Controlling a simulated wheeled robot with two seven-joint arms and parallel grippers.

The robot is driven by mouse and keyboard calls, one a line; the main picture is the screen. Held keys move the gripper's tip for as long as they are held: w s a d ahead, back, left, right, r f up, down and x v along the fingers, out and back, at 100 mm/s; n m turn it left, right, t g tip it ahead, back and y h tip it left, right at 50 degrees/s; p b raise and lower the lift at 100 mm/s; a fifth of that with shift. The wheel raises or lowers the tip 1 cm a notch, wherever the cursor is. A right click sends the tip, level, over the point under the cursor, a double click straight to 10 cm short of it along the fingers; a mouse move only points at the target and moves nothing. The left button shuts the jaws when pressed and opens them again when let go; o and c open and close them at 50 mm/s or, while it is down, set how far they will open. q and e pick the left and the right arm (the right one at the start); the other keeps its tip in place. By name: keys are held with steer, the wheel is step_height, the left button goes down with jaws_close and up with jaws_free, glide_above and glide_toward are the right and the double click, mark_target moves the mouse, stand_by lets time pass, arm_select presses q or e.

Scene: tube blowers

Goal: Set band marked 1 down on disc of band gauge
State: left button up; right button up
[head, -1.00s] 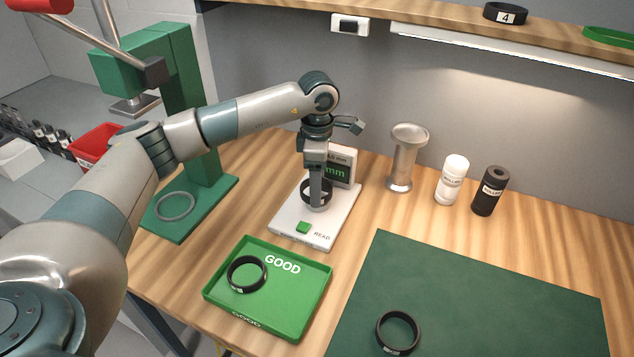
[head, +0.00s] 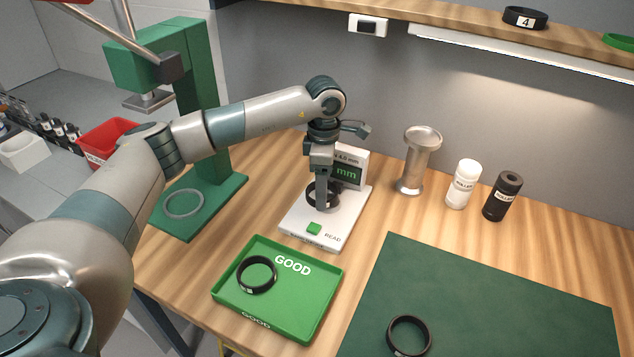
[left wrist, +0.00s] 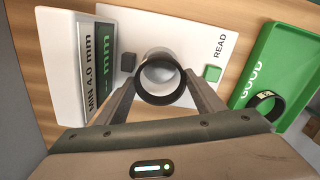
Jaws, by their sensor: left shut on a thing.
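My left gripper (head: 321,203) is shut on a black band (head: 310,196), over the white band gauge (head: 297,223). In the left wrist view, the fingers of my left gripper (left wrist: 160,82) press on the band (left wrist: 163,101) from both sides. The gauge's pale round disc (left wrist: 160,72) shows through the ring, roughly centred. The band is at or just above the disc; I cannot tell whether they touch. The number on the held band is not readable. The gauge display (head: 347,174) shows green "mm" text. My right gripper is not in view.
A green GOOD tray (head: 318,300) in front of the gauge holds a black band (head: 257,290). Another black band (head: 391,342) lies on the green mat (head: 490,300). A green press (head: 190,110) stands left. A metal stand (head: 413,165) and two bottles are right.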

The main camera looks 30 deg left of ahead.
arm_select(q)
steer(key=shift+a+f, duration=0.15)
steer(key=shift+f, duration=1.25)
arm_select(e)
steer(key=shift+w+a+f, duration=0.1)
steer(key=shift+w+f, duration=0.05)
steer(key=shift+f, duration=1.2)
arm_select(q)
steer(key=o, duration=1.1)
steer(key=shift+o, duration=0.2)
steer(key=shift+r, duration=0.1)
step_height(320, 180, up, 10)
steer(key=p, duration=0.3)
steer(key=shift+a+p, duration=0.15)
steer(key=shift+p, duration=0.15)
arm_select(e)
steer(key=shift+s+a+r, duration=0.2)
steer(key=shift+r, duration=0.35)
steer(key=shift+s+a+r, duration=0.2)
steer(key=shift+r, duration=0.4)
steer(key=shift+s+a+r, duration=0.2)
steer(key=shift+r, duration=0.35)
arm_select(q)
steer(key=shift+s+r, duration=0.1)
